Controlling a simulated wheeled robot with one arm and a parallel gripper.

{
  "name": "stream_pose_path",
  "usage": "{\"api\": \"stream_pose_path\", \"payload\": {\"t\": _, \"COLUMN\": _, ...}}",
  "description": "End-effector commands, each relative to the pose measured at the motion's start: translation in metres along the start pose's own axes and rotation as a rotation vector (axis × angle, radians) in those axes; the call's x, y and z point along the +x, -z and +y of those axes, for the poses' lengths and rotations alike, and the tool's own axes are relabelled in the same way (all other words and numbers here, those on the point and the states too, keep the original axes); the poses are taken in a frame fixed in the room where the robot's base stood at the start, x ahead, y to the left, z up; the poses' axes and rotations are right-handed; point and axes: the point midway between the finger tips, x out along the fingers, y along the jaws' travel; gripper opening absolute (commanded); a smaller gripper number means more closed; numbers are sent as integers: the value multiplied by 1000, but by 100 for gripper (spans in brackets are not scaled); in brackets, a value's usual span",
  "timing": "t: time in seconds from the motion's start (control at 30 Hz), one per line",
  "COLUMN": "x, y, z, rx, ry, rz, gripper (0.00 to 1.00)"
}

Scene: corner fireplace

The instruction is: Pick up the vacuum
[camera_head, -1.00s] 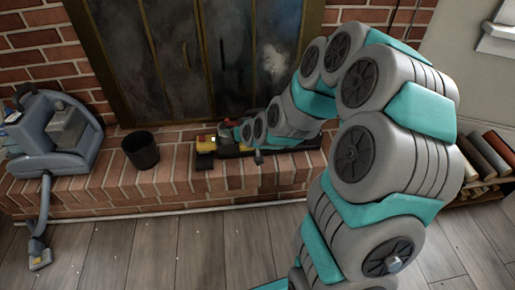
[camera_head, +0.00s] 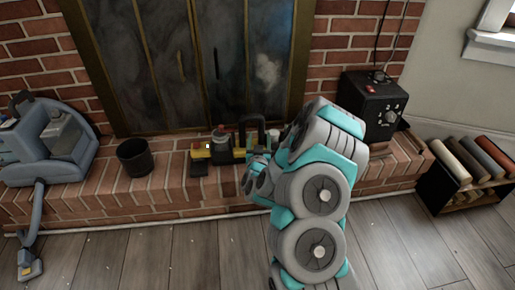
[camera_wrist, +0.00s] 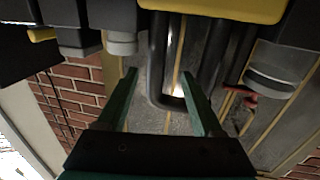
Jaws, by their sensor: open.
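A low yellow-and-black machine (camera_head: 224,155) with an upright black handle (camera_head: 262,128) stands on the brick hearth. A blue-grey machine (camera_head: 45,140) with a hose and floor nozzle sits at the left end and also looks like a vacuum; I cannot tell which one is meant. My gripper is at the yellow-and-black machine, largely hidden by my arm in the head view. In the wrist view my gripper (camera_wrist: 160,72) is open, its green fingers on either side of a black loop handle (camera_wrist: 176,102), with a yellow part (camera_wrist: 225,8) beyond. I cannot tell whether the fingers touch it.
A black bin (camera_head: 136,157) stands on the hearth left of the yellow-and-black machine. A black box with knobs (camera_head: 372,104) stands on the right. A low rack of coloured rolls (camera_head: 465,165) stands at the far right. Fireplace doors (camera_head: 190,65) rise behind.

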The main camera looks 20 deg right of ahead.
Motion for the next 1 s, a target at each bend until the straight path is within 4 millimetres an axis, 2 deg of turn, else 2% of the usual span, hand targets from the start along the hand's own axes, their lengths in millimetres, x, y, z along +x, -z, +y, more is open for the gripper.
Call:
{"api": "stream_pose_path", "payload": {"t": 0.13, "x": 5, "y": -3, "z": 4, "rx": -2, "ry": -15, "rz": 12, "gripper": 68}}
{"api": "stream_pose_path", "payload": {"t": 0.33, "x": 23, "y": -5, "z": 4, "rx": -3, "ry": -13, "rz": 11, "gripper": 68}}
{"api": "stream_pose_path", "payload": {"t": 0.53, "x": 33, "y": -1, "z": 5, "rx": -2, "ry": -14, "rz": 11, "gripper": 68}}
{"api": "stream_pose_path", "payload": {"t": 0.83, "x": 68, "y": 0, "z": 7, "rx": -4, "ry": -13, "rz": 12, "gripper": 68}}
{"api": "stream_pose_path", "payload": {"t": 1.0, "x": 78, "y": 0, "z": 7, "rx": -2, "ry": -13, "rz": 10, "gripper": 68}}
